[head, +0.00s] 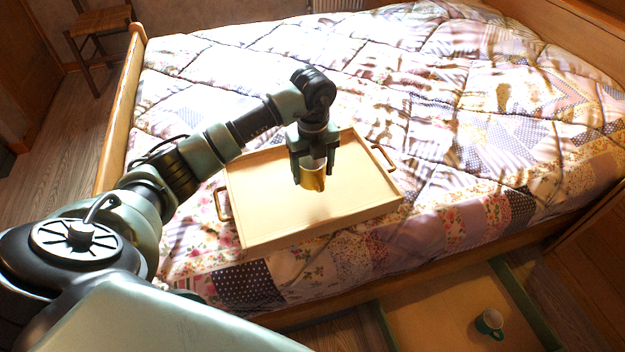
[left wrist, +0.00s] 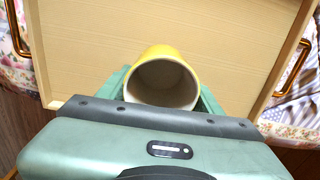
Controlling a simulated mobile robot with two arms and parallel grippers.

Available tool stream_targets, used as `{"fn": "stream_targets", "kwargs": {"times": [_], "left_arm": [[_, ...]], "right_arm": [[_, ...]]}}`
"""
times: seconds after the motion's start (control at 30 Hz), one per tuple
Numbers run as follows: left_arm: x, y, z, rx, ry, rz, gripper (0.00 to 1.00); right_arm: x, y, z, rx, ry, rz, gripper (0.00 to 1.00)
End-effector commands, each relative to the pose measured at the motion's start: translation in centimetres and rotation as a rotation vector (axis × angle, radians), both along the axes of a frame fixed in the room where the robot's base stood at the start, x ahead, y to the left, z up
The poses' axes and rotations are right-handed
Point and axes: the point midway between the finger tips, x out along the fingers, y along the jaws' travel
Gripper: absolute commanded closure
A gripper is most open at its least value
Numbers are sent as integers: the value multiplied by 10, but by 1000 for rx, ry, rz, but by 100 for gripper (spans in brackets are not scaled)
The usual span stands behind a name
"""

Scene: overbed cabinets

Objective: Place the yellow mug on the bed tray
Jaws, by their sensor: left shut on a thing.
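The yellow mug (head: 314,179) is between the fingers of my left gripper (head: 313,168), which is shut on it above the bed tray. In the left wrist view the mug (left wrist: 162,80) shows its pale, empty inside, with the gripper's green fingers (left wrist: 207,105) on both sides. The bed tray (head: 270,222) is light wood with a low rim and a handle at each end. It lies on the bed, and its floor (left wrist: 90,40) fills most of the left wrist view behind the mug. Whether the mug's base touches the tray is hard to tell. My right gripper is not in view.
The bed (head: 420,80) has a patchwork quilt. A wooden chair (head: 98,25) stands at the back left. The rest of the tray is clear.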

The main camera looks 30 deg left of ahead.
Motion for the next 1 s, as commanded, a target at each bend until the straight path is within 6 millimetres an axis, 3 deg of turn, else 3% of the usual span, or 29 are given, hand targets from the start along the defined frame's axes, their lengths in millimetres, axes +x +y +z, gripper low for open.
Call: {"fn": "stream_targets", "kwargs": {"times": [0.2, 0.57, 0.6, 0.67, 1.0], "left_arm": [[-1, 0, -31, 0, 2, 1, 87], [0, 0, -35, 0, 0, 0, 87], [0, 0, -36, 1, 1, 0, 32], [0, 0, -35, 0, 1, 0, 16], [0, 0, -34, 0, 1, 0, 13]], "right_arm": [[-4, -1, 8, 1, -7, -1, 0], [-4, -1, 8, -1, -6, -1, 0], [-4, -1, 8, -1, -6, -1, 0], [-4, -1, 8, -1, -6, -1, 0], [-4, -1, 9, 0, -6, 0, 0]]}}
